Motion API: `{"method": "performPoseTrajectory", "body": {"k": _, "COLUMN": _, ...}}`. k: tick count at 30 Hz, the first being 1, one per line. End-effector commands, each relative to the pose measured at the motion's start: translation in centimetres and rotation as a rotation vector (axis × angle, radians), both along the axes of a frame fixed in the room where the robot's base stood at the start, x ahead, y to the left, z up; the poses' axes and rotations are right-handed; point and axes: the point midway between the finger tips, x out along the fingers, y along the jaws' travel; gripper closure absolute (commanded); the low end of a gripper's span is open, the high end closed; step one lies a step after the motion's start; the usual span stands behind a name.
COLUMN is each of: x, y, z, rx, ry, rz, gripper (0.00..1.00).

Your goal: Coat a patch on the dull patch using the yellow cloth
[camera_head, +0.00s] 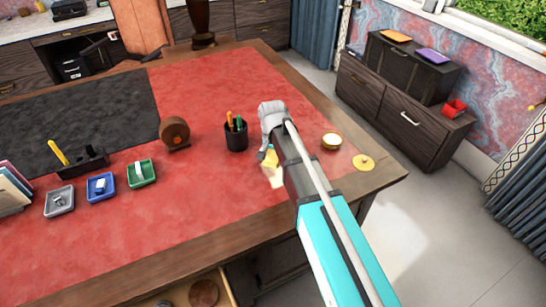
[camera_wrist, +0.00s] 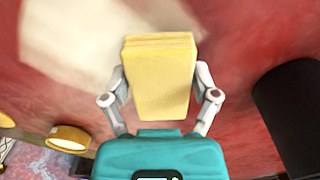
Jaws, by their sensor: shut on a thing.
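The yellow cloth (camera_wrist: 158,70) is a folded block between the fingers of my gripper (camera_wrist: 160,88). My gripper is shut on it, with one finger on each side. The cloth also shows in the head view (camera_head: 271,157), partly hidden by my arm. A pale, cream-coloured dull patch (camera_wrist: 85,35) lies on the red leather beyond the cloth in the wrist view. In the head view the patch (camera_head: 272,178) shows just below the cloth, partly covered by my arm. I cannot tell whether the cloth touches the leather.
A dark pen cup (camera_head: 236,136) stands left of my gripper. A round tin (camera_head: 331,141) and a flat yellow disc (camera_head: 363,162) lie to the right, near the desk edge. A brown round holder (camera_head: 175,133) and small trays (camera_head: 141,174) stand further left. The red leather (camera_head: 215,195) between is clear.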

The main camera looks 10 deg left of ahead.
Motion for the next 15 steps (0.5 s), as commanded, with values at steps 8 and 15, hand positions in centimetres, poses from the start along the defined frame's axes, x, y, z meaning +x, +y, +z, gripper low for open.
{"method": "performPoseTrajectory", "body": {"k": 8, "x": 0.6, "y": -0.7, "z": 0.1, "rx": 0.001, "ry": -0.001, "rz": 0.000, "gripper": 0.61}}
{"method": "performPoseTrajectory", "body": {"k": 15, "x": 1.3, "y": -1.8, "z": 0.2, "rx": 0.000, "ry": -0.001, "rz": -0.001, "gripper": 0.61}}
